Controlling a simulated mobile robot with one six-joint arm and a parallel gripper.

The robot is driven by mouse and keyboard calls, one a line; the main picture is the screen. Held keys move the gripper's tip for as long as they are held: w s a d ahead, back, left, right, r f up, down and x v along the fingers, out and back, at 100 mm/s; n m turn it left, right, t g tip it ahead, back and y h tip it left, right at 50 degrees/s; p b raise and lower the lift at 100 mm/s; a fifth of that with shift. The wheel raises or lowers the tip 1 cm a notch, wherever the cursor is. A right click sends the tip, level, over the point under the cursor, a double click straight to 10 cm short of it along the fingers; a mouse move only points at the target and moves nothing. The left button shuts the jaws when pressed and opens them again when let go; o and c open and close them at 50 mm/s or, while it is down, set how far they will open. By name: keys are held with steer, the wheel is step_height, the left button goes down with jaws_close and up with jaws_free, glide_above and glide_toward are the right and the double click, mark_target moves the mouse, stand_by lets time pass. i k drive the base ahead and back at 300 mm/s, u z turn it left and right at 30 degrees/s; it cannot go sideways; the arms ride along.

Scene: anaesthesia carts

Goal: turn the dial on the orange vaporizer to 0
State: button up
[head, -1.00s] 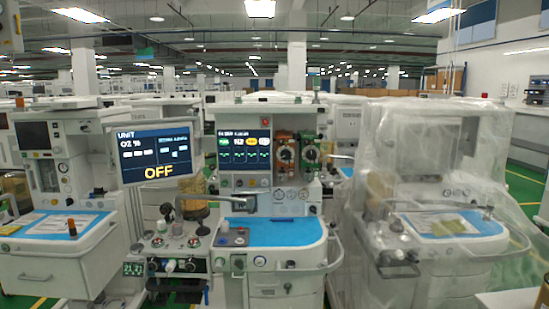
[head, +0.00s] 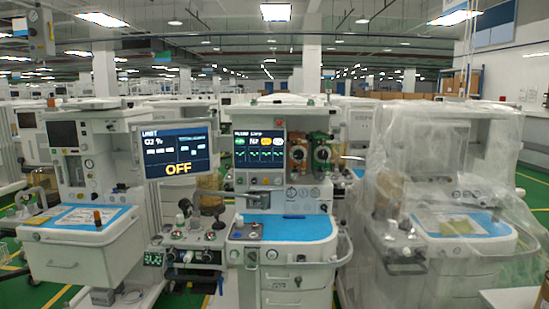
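The orange vaporizer (head: 298,152) is mounted on the front of the middle anaesthesia cart (head: 285,255), to the right of its lit screen (head: 259,147). It has a round dial facing me; the dial's numbers are too small to read. A green vaporizer (head: 321,152) with a similar round dial sits directly to its right. My gripper is not in view.
A monitor (head: 178,150) reading OFF stands left of the middle cart's screen. The cart's blue worktop (head: 295,228) juts out below the vaporizers. A plastic-wrapped cart (head: 430,190) stands close on the right, another cart (head: 75,220) on the left. Green floor shows between them.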

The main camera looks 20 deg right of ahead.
mark_target(297, 153)
steer(key=u, duration=0.6)
steer(key=i, duration=0.95)
steer(key=u, duration=0.05)
steer(key=k, duration=0.9)
steer(key=z, duration=0.2)
steer(key=i, duration=0.5)
steer(key=u, duration=0.1)
